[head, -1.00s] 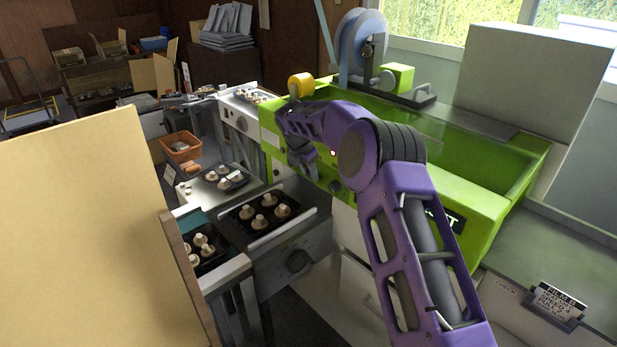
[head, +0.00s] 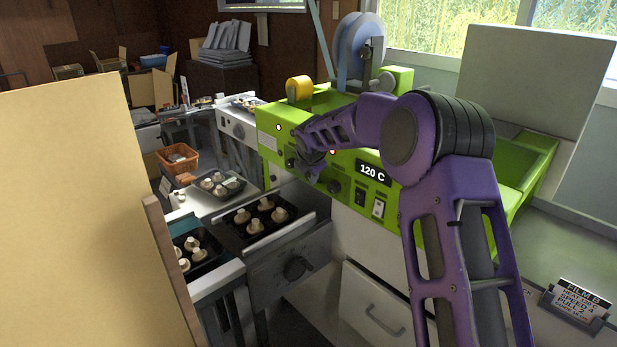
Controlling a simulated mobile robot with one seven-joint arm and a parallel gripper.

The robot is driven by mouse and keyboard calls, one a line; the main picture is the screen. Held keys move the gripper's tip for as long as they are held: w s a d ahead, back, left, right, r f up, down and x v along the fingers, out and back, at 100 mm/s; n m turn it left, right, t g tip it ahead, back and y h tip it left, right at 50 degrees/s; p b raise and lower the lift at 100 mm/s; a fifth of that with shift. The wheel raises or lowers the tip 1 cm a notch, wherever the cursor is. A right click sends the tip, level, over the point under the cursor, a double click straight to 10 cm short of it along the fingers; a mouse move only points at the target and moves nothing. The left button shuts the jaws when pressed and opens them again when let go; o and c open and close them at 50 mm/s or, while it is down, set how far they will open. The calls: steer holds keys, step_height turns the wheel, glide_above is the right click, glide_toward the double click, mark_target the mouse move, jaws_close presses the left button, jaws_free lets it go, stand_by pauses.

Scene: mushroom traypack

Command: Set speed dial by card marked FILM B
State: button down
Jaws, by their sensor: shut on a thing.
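The green machine (head: 283,118) has a front control panel with a display reading 120 C (head: 373,171). My gripper (head: 309,168) is at the left part of this panel, shut on a dial that its fingers mostly hide. The dial's label and pointer cannot be read. Another dark knob (head: 334,187) shows just right of my gripper. The card marked FILM B (head: 580,300) stands at the lower right. Its lines seem to read SPEED 4 and PULL 2; the other small lines are unclear.
A tan board (head: 70,220) blocks the left foreground. A film roll (head: 357,45) stands on top. A drawer (head: 372,305) is below the panel.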

steer(key=shift+c, duration=2.4)
jaws_free()
steer(key=shift+r, duration=0.1)
steer(key=p+v, duration=0.2)
steer(key=v, duration=1.5)
steer(key=shift+r+p, duration=0.15)
steer(key=shift+p, duration=0.2)
